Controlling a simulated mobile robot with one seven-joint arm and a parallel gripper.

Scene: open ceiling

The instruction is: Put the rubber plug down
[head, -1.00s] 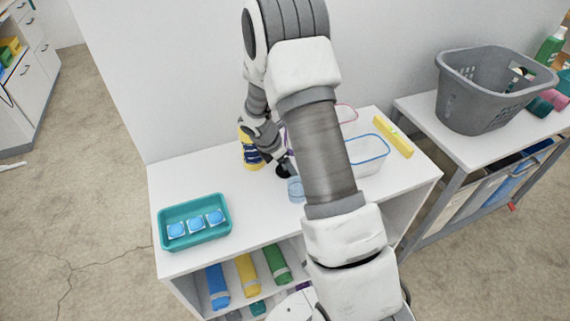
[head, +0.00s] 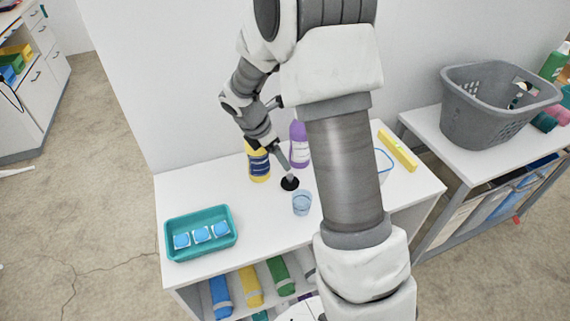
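The rubber plug (head: 290,184) shows as a black disc at the tabletop, between the yellow-and-navy bottle and a small clear blue cup (head: 302,203). My gripper (head: 287,172) points down at it, with its tip at the plug's upper side. The fingers are small and seen edge-on, so I cannot tell whether they grip the plug or only stand over it. The plug looks level, at or very near the white top (head: 250,205).
A yellow-and-navy bottle (head: 258,164) and a purple bottle (head: 299,146) stand close behind. A teal tray (head: 201,250) with blue-and-white items is at left. A blue-rimmed container (head: 384,165) is partly hidden by my arm. A yellow bar (head: 398,150) lies at right. Free tabletop lies left of the plug.

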